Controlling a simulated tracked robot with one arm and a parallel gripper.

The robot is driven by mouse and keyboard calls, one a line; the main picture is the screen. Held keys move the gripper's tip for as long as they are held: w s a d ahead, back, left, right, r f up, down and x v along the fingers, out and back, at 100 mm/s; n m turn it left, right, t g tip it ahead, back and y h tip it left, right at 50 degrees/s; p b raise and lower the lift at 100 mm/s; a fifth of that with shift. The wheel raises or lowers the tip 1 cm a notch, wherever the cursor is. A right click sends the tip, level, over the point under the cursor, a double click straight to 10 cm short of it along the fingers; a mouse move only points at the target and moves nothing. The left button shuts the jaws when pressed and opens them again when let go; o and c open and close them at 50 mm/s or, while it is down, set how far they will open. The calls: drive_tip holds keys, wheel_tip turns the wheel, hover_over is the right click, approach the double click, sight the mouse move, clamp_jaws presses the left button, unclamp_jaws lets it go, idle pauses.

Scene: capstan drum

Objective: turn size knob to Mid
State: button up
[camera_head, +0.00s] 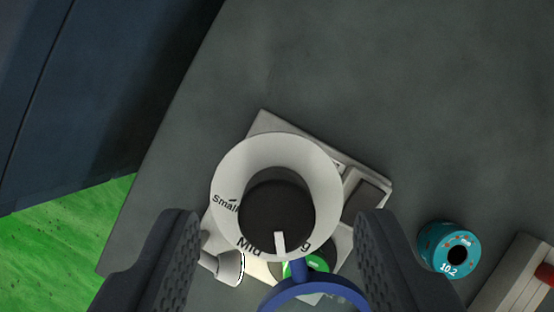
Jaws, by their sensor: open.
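The size knob (277,207) is a black round cap on a white dial ring (236,172). The ring carries the words "Small" at the left, "Mid" at the lower left, and a word ending in "g" at the lower right, partly hidden. The knob's white pointer mark (279,243) points down in the picture, between "Mid" and the word ending in "g". My gripper (277,222) is open, one dark finger left of the dial and one right. Neither finger appears to touch the knob.
The dial sits over a light grey device (269,122) on a dark grey surface (320,65). A white nozzle-like part (229,267), a green part (318,262) and a blue ring (320,283) lie below it. A teal spool marked 10.2 (432,240) stands at right.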

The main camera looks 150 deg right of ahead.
drive_tip(key=shift+x, duration=0.95)
